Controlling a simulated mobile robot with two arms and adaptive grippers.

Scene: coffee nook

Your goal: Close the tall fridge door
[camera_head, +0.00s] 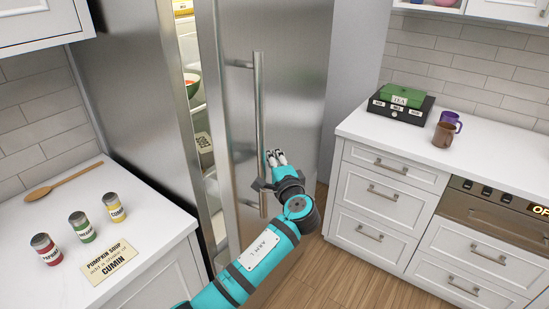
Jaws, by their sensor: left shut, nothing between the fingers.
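The tall fridge door (294,82) is a steel panel with a long vertical bar handle (259,110). It stands partly open, with a gap at its left edge. Through the gap the lit fridge interior (193,90) shows shelves and a bowl (192,84). My left gripper (277,156) is shut and empty. It is in front of the door, just right of the handle's lower part; I cannot tell whether it touches the door. My right gripper does not show.

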